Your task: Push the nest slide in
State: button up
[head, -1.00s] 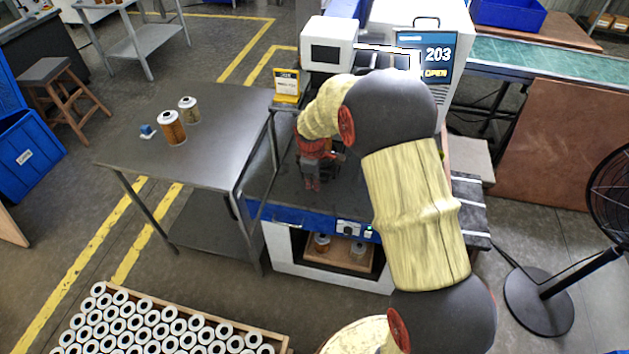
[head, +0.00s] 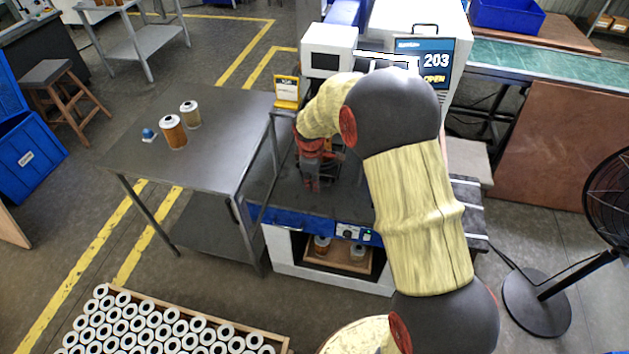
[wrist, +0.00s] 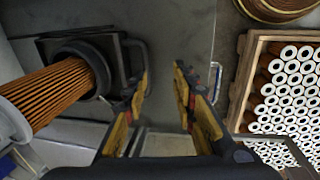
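The nest slide is a black block (wrist: 52,48) at the upper left of the wrist view. An orange pleated filter cartridge (wrist: 58,92) with a white end cap sits in its round nest. A dark bar handle (wrist: 143,62) stands out on the slide's right side. My gripper (wrist: 162,78) is open and empty, with its left fingertip close by the handle; I cannot tell if they touch. In the head view my gripper (head: 312,178) hangs low over the machine's dark bed, and my arm hides most of the slide there.
The machine's screen (head: 424,62) reads 203 and OPEN. A steel table (head: 215,125) with two cartridges and a small blue object stands left. A crate of white-ended cartridges (head: 285,338) is at the front; it also shows in the wrist view (wrist: 247,75). A fan (head: 540,300) stands right.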

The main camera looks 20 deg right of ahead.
jog(key=shift+s+a+r+p, duration=0.15)
jog(key=shift+r+p, duration=0.45)
jog(key=shift+r, duration=0.35)
jog(key=shift+s+a+r+p, duration=0.1)
jog(key=shift+r+p, duration=0.55)
jog(key=shift+r, duration=0.3)
jog(key=shift+s+a+r+p, duration=0.15)
jog(key=shift+r+p, duration=0.45)
jog(key=shift+r, duration=0.35)
jog(key=shift+d, duration=0.1)
jog(key=shift+r, duration=0.1)
notch_tip(320, 180, up, 12)
jog(key=s+a, duration=0.1)
jog(key=shift+s+a, duration=0.15)
jog(key=shift+s, duration=0.25)
jog(key=shift+f, duration=0.2)
jog(key=shift+c, duration=0.4)
